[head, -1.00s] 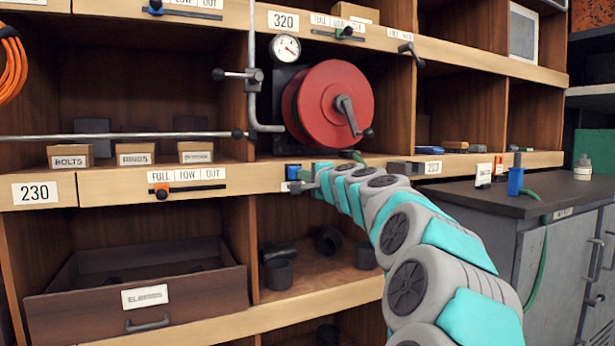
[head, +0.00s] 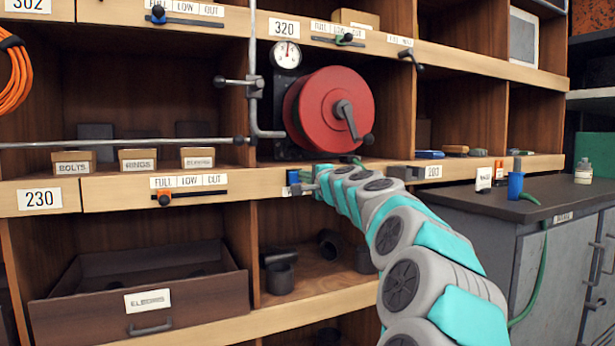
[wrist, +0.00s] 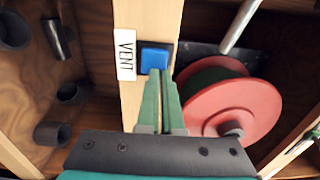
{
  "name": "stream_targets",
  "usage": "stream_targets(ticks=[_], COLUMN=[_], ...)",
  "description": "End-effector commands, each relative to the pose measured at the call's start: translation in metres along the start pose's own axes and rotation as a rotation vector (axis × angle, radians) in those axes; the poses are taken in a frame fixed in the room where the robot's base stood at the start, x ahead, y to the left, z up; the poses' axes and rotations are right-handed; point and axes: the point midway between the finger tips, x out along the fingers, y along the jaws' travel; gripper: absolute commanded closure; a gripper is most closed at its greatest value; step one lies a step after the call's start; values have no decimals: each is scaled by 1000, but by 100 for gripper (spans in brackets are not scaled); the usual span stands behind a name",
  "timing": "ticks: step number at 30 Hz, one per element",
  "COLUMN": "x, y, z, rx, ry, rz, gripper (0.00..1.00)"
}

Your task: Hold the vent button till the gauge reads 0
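The blue vent button (head: 293,176) sits on the wooden shelf edge below the red reel. In the wrist view the button (wrist: 155,58) is beside a white VENT label (wrist: 126,54). My gripper (head: 306,184) is at the button; in the wrist view its green fingers (wrist: 160,74) are together, with nothing between them. Their tips overlap the button's lower edge; whether they press it in, I cannot tell. The round white gauge (head: 286,54) hangs above left of the reel. Its needle points about straight up; its numbers are too small to read.
The red reel (head: 328,109) with a crank stands just above the button. A grey pipe (head: 252,90) runs down beside the gauge. An ELBOWS drawer (head: 140,300) juts out at lower left. A grey cabinet (head: 520,250) stands at right.

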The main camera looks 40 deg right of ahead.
Motion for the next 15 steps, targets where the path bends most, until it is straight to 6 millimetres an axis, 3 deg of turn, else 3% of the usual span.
stream_targets(ticks=[1, 15], x=[5, 8], y=[8, 12], z=[3, 4], rx=[0, 0], ry=[-3, -6], rz=[12, 18], gripper=[100, 100])
